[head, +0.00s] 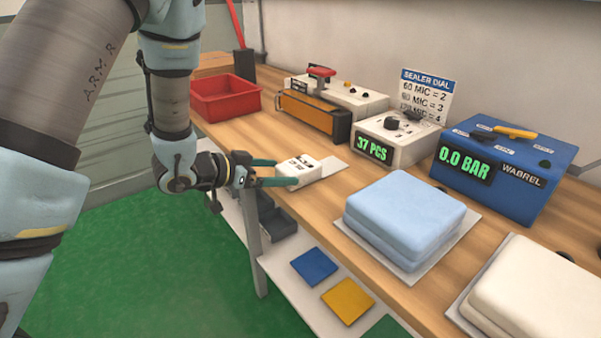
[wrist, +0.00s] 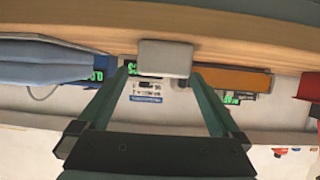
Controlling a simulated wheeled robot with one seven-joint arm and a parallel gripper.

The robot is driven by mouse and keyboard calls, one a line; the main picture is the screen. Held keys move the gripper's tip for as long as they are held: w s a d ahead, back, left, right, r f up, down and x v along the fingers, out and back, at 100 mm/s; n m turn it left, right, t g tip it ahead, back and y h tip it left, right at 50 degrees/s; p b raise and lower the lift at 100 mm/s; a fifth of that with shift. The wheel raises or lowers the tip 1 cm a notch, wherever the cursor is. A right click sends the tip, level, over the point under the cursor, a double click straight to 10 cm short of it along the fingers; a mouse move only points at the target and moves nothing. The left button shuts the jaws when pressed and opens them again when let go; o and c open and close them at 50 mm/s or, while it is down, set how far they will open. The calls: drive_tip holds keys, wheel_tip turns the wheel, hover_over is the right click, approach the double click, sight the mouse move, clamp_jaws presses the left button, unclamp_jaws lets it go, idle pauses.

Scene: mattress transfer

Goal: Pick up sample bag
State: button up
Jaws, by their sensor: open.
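The sample bag appears to be the small white block-shaped pack with dark print (head: 303,169). It lies on a thin pale plate (head: 333,167) near the front edge of the wooden bench. My gripper (head: 287,172) is open, level, and points at the bag from the left, with its two green fingertips at the bag's near end. In the wrist view the pack (wrist: 165,60) shows as a pale block between and just beyond the fingertips of my gripper (wrist: 160,75). I cannot tell whether either finger touches it.
A red tray (head: 226,100) is at the left. A blue foam stack (head: 405,215), a white one (head: 515,290) and a blue Wabrel machine (head: 515,160) are at the right.

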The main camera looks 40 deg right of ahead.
sight(300, 170)
drive_tip(key=x, duration=0.2)
drive_tip(key=p+x, duration=0.1)
drive_tip(key=x, duration=0.2)
drive_tip(key=p+x, duration=0.1)
drive_tip(key=x, duration=0.1)
drive_tip(key=shift+w+d, duration=0.25)
drive_tip(key=shift+d, duration=0.2)
drive_tip(key=shift+r, duration=0.1)
drive_tip(key=c, duration=1.2)
